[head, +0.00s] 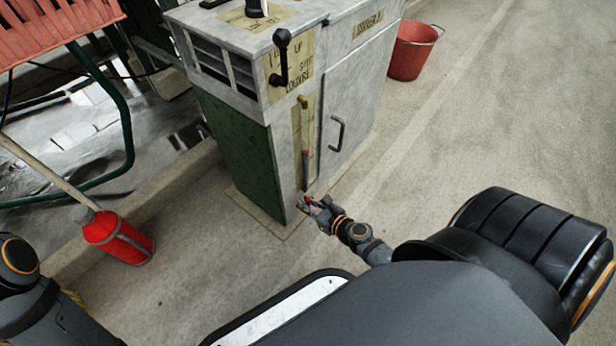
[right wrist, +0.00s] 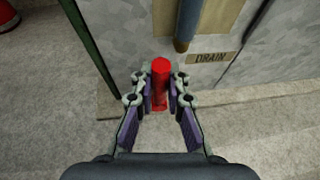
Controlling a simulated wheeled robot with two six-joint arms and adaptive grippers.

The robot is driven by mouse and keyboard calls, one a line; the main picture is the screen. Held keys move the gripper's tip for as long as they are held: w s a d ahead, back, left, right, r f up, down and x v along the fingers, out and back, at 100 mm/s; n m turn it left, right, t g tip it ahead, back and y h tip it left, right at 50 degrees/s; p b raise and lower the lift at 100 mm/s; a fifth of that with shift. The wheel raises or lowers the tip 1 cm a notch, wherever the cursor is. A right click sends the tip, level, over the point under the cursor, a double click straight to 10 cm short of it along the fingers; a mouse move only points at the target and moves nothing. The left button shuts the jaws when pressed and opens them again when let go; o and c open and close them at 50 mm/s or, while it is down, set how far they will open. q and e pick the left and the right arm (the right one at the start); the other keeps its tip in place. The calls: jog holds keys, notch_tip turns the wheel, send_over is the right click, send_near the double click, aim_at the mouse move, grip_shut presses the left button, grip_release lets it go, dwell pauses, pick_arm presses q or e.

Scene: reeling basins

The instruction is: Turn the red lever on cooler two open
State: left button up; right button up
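Cooler two (head: 340,95) is a worn grey cabinet with a green side and a label on its upper front that seems to read "COOLER 2". The red lever (right wrist: 160,82) is a short red handle low on its front, close to a plate marked "DRAIN" (right wrist: 210,57). In the head view only a bit of red shows at my right gripper (head: 312,205). In the right wrist view, the right gripper (right wrist: 161,92) has its fingertips on both sides of the lever, closed in against it. The lever's mount is partly hidden. My left gripper is out of view.
A black-knobbed lever (head: 282,55) and a vertical pipe (head: 305,140) are on the cooler's front, beside a door handle (head: 337,133). A red bucket (head: 410,52) stands behind right. A red cylinder (head: 118,238) lies at left. The floor at right is clear.

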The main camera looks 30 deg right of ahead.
jog(key=o, duration=0.5)
jog(key=shift+c, duration=0.2)
jog(key=v, duration=0.7)
jog(key=shift+s, duration=0.25)
jog(key=shift+s+d, duration=0.1)
